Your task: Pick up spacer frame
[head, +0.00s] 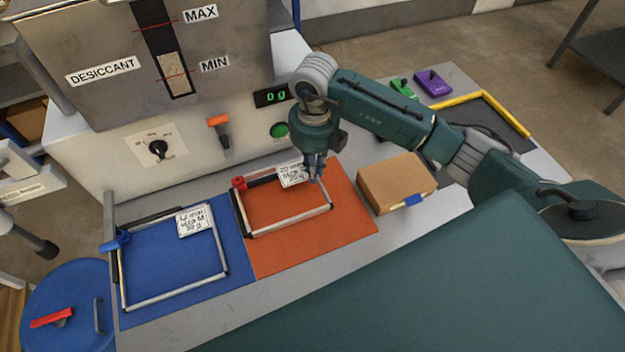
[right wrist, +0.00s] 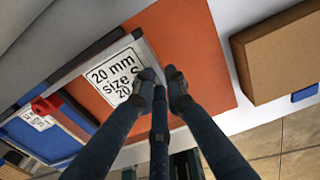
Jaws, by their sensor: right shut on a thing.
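A small rectangular spacer frame (head: 290,222) with light metal bars and dark corners lies on the orange mat (head: 355,232). A card reading 20 mm, size S (head: 292,176) is at its far side; the card also shows large in the right wrist view (right wrist: 112,76). My right gripper (head: 315,174) reaches down at the frame's far right corner, beside the card, and is shut on the frame. Its fingertips (right wrist: 163,88) hide the gripped part in the wrist view. A larger spacer frame (head: 178,295) lies on the blue mat (head: 238,280) to the left. My left gripper is not in view.
A red clamp (head: 239,183) sits at the small frame's far left corner. A cardboard box (head: 397,183) stands right of the orange mat. A blue round lid (head: 65,310) is at lower left.

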